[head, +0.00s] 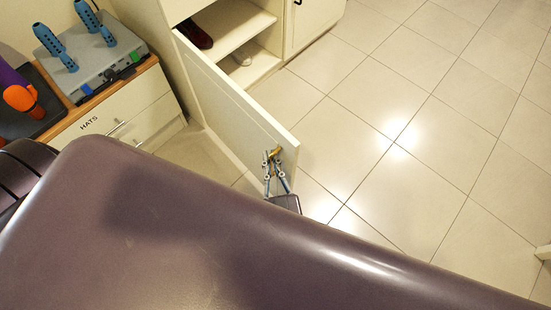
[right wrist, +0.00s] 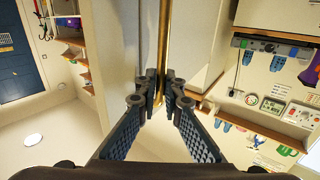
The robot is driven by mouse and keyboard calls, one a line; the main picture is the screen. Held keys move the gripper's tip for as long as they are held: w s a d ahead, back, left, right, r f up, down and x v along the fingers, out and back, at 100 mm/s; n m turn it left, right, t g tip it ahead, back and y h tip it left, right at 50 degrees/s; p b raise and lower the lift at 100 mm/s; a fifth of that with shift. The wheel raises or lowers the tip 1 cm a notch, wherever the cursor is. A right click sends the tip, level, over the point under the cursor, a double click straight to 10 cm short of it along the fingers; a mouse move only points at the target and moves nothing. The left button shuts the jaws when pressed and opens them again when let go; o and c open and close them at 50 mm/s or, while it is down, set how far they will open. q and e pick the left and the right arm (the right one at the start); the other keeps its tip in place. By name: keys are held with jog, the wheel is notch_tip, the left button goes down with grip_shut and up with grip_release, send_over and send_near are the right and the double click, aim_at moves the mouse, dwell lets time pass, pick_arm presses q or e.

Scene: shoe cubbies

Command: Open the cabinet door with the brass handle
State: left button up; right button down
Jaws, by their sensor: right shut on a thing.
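The cabinet door (head: 235,105) is cream and stands swung well open, hinged at its far left end. Its brass handle (head: 275,151) is near the free edge. My right gripper (head: 272,161) is at this handle. In the right wrist view the gripper (right wrist: 160,92) is shut around the vertical brass bar (right wrist: 163,45), with the pale door (right wrist: 196,40) behind it. My left gripper is not in view. My own body hides the lower part of the head view.
The opened cabinet has shelves (head: 238,28) with dark shoes (head: 194,34) on one. A closed door (head: 311,18) with a dark handle is beside it. A drawer unit (head: 105,120) marked HATS, bearing a grey device (head: 92,62), stands at left. Tiled floor (head: 420,120) at right is clear.

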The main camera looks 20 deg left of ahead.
jog(key=shift+s+a, duration=0.15)
jog(key=shift+s, duration=0.05)
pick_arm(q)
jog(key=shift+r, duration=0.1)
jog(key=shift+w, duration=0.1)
pick_arm(e)
jog(key=c, duration=2.1)
grip_release()
jog(key=shift+a, duration=0.1)
jog(key=v, duration=1.2)
